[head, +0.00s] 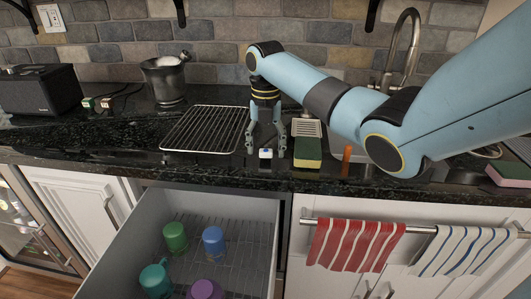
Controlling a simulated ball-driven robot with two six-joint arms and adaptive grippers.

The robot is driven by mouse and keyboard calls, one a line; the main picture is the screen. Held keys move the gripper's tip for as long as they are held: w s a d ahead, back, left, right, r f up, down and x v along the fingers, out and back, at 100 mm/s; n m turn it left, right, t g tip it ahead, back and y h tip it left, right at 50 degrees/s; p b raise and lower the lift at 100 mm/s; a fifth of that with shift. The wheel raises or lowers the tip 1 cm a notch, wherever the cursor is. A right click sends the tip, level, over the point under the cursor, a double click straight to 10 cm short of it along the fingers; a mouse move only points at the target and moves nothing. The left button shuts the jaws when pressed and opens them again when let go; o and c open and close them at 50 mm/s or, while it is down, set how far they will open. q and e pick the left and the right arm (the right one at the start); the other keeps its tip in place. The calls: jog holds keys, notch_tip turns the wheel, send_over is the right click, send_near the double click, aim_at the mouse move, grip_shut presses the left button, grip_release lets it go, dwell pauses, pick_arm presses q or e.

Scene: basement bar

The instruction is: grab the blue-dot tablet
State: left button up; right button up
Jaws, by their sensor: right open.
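The tablet (265,154) is a small white block with a blue mark, lying on the dark counter near its front edge. My right gripper (266,150) points down over it. Its two fingers are open, one on each side of the tablet, with the tips close to the counter. I cannot tell whether either finger touches the tablet. My left gripper is not in view.
An orange item (347,154) is by the sink. Below, an open drawer (130,240) holds several colored cups.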

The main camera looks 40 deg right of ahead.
jog(key=shift+s, duration=0.1)
jog(key=c, duration=0.9)
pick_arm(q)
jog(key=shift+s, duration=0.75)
pick_arm(e)
jog(key=shift+r, duration=0.15)
